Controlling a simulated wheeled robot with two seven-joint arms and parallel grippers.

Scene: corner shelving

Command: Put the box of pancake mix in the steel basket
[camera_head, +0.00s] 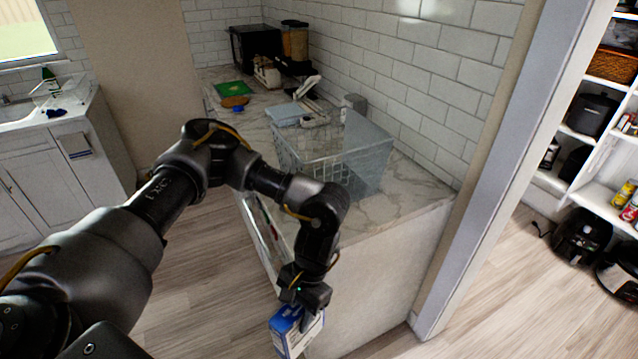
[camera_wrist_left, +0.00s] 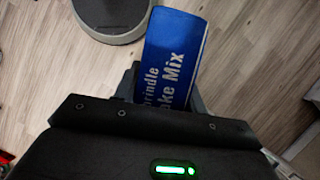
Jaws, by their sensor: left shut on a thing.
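The box of pancake mix (camera_head: 290,335) is blue and white. It also shows in the left wrist view (camera_wrist_left: 172,58), with "ake Mix" readable on its blue side. My left gripper (camera_head: 303,308) is shut on the box and holds it tilted in front of the counter's end, lower than the countertop. In the left wrist view the jaws are largely hidden behind the wrist housing. The steel basket (camera_head: 365,165) is a wire-like, see-through basket on the marble countertop, behind and above my left gripper. My arm covers part of its front. My right gripper is not in view.
The countertop (camera_head: 405,205) has bare room right of the basket. Behind it are a blue-grey item (camera_head: 285,113), a green board (camera_head: 231,89) and a black microwave (camera_head: 255,45). A door frame (camera_head: 500,150) stands at right, with pantry shelves beyond.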

